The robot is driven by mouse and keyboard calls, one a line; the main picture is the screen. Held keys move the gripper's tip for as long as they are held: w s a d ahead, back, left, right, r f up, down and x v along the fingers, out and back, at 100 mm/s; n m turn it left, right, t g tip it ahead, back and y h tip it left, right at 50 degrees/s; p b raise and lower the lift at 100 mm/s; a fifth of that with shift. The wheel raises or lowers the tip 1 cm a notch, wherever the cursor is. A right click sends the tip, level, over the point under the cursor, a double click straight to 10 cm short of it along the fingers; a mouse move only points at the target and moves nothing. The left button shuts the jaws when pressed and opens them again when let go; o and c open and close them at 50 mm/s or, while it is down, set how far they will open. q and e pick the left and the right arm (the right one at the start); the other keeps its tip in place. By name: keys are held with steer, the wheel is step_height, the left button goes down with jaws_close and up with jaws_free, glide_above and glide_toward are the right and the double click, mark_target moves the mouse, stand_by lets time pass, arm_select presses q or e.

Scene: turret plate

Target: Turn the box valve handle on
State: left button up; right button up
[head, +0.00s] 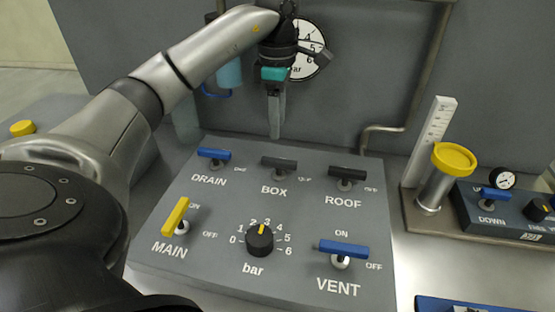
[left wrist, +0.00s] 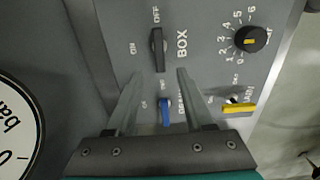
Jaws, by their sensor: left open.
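The BOX valve handle (head: 279,163) is a dark grey bar in the back row of the sloped grey panel (head: 215,262), between DRAIN and ROOF. Its bar lies crosswise and points to OFF. My left gripper (head: 276,130) is above and behind the BOX handle, fingers pointing down, open and empty. In the left wrist view the BOX handle (left wrist: 158,50) lies ahead of the gap between the two fingers (left wrist: 160,74), with OFF at its end and ON to its side. The fingers appear apart from it. My right gripper is out of view.
The blue DRAIN handle (head: 214,154) and dark ROOF handle (head: 347,173) flank BOX. The yellow MAIN handle (head: 176,213), bar knob (head: 259,239) and blue VENT handle (head: 344,248) are in front. A round gauge (head: 312,55) and a pipe (head: 425,70) are behind.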

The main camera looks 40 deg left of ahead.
mark_target(277, 160)
arm_select(q)
step_height(277, 160, down, 10)
steer(key=shift+r+b, duration=0.15)
steer(key=shift+b, duration=0.4)
jaws_close()
stand_by(0.4)
